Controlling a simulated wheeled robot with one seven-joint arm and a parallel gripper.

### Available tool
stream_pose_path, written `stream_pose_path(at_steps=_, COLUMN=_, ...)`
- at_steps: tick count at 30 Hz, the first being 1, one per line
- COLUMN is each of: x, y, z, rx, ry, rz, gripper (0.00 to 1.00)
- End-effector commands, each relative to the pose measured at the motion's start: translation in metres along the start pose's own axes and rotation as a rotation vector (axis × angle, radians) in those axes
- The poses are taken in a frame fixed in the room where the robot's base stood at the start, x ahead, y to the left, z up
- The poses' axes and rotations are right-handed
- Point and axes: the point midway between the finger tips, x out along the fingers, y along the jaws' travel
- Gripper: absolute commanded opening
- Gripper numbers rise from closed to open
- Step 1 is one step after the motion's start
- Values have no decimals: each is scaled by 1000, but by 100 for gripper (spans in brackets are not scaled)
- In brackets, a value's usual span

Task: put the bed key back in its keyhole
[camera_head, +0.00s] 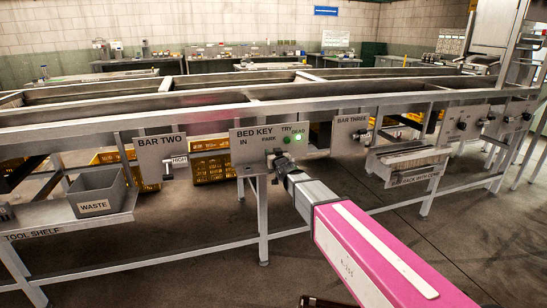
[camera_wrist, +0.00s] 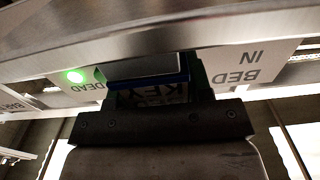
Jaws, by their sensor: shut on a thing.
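My gripper (camera_head: 277,158) is at the panel's front, just below the PARK marking. In the wrist view the panel (camera_wrist: 238,70) shows upside down behind my gripper (camera_wrist: 150,78). The gripper is shut on a grey, blue-edged piece, which I take to be the bed key (camera_wrist: 148,70). The key's tip and the keyhole are hidden, so I cannot tell whether the key is in it.
The BAR TWO plate (camera_head: 161,160) is left of the panel, and the BAR THREE plate (camera_head: 350,130) is right. A grey WASTE bin (camera_head: 97,194) stands on the tool shelf (camera_head: 70,226). A bar rack (camera_head: 405,166) hangs at right. The metal rail (camera_wrist: 150,35) runs close by my gripper.

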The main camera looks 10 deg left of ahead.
Motion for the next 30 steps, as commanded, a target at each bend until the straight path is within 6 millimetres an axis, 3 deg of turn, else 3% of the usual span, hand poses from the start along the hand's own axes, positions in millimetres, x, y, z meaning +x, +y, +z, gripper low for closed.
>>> stream_pose_path(at_steps=7, x=-1, y=0, z=-24, rx=0, ry=2, rz=0, gripper=24)
stream_pose_path(at_steps=16, x=0, y=0, z=-76, rx=-2, ry=3, rz=1, gripper=24)
stream_pose_path(at_steps=30, x=0, y=0, z=-96, rx=1, ry=0, rz=1, gripper=24)
